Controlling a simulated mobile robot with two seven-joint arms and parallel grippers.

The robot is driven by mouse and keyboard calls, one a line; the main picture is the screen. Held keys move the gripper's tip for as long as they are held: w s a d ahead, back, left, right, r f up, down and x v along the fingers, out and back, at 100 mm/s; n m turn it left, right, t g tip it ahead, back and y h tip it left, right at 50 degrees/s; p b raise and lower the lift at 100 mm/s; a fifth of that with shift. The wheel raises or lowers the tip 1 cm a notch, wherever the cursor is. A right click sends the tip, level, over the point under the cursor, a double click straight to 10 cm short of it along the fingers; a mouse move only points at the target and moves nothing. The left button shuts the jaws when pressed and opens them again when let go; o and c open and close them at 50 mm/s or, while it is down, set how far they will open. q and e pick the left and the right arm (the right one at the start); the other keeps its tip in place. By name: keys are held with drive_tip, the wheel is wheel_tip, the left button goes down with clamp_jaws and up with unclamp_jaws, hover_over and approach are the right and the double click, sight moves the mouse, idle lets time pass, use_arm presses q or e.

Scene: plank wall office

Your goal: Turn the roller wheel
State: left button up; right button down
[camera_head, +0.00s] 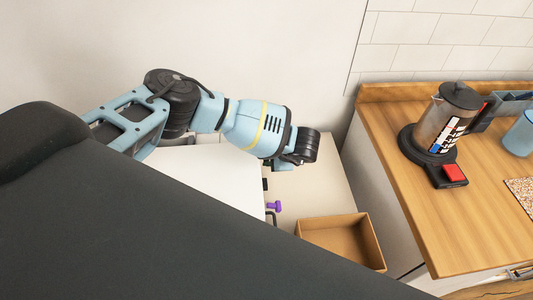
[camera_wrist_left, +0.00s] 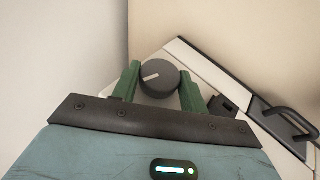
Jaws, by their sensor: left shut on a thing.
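The roller wheel (camera_wrist_left: 157,78) is a dark grey round knob with a white line on its face. In the left wrist view it sits between the two green fingers of my left gripper (camera_wrist_left: 160,72), which is shut on its sides. The wheel is at the end of a white machine (camera_wrist_left: 208,73), whose pale top (camera_head: 205,172) also shows in the head view. There my left arm reaches over the machine, but its fingers and the wheel are hidden. My right gripper is in neither view.
A purple knob (camera_head: 273,206) sticks out near the machine's edge. An open cardboard box (camera_head: 368,262) lies right of it. A wooden counter (camera_head: 400,190) holds a coffee press (camera_head: 435,122) on a dark base. A black handle (camera_wrist_left: 290,115) is at right in the wrist view. Walls stand close behind.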

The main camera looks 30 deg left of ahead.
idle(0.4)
use_arm(q)
drive_tip(key=o, duration=0.9)
drive_tip(key=shift+d+r, duration=0.1)
drive_tip(key=v, duration=0.7)
drive_tip(key=shift+s+d+r, duration=0.1)
drive_tip(key=shift+d+r, duration=0.1)
